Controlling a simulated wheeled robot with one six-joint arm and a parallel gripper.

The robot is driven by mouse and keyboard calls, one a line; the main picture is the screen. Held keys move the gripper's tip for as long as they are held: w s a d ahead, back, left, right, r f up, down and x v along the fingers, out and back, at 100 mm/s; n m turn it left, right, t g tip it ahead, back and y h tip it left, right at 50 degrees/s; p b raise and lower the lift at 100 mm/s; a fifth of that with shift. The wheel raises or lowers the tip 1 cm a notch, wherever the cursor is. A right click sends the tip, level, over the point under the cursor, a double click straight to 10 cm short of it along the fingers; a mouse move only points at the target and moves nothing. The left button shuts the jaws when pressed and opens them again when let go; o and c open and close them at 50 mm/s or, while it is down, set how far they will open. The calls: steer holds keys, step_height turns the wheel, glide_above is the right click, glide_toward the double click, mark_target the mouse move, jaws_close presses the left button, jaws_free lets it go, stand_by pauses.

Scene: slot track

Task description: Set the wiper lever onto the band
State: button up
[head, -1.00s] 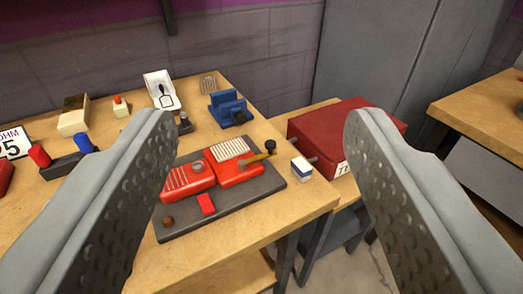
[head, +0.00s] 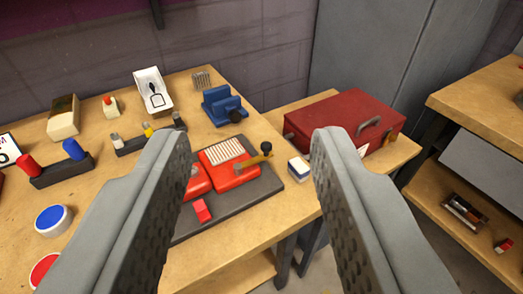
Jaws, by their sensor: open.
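The wiper lever (head: 253,160) is a brass-coloured arm with a black knob at its upper right end. It lies at the right edge of a red block (head: 236,180) on a dark base plate (head: 264,193). A pale striped patch on the block's top (head: 222,152) may be the band; I cannot tell for sure, nor whether the lever touches it. My gripper (head: 250,143) is open and empty, its fingers framing the lever in the picture, apart from it. The left finger hides the left part of the base plate and of a second red block (head: 197,183).
A blue vise (head: 224,106) stands behind the plate, and a small white-and-blue block (head: 299,168) to its right. A red toolbox (head: 345,118) sits on a lower surface beyond. Blocks, a white tray (head: 153,92) and round buttons (head: 53,219) occupy the bench's left.

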steer(key=w+m+g, duration=0.1)
steer(key=w+g, duration=0.6)
steer(key=w, duration=0.6)
steer(key=m+g, duration=0.2)
steer(key=g, duration=0.7)
glide_above(266, 144)
step_height(266, 144, down, 3)
step_height(266, 144, down, 18)
steer(key=shift+r, duration=0.2)
jaws_close()
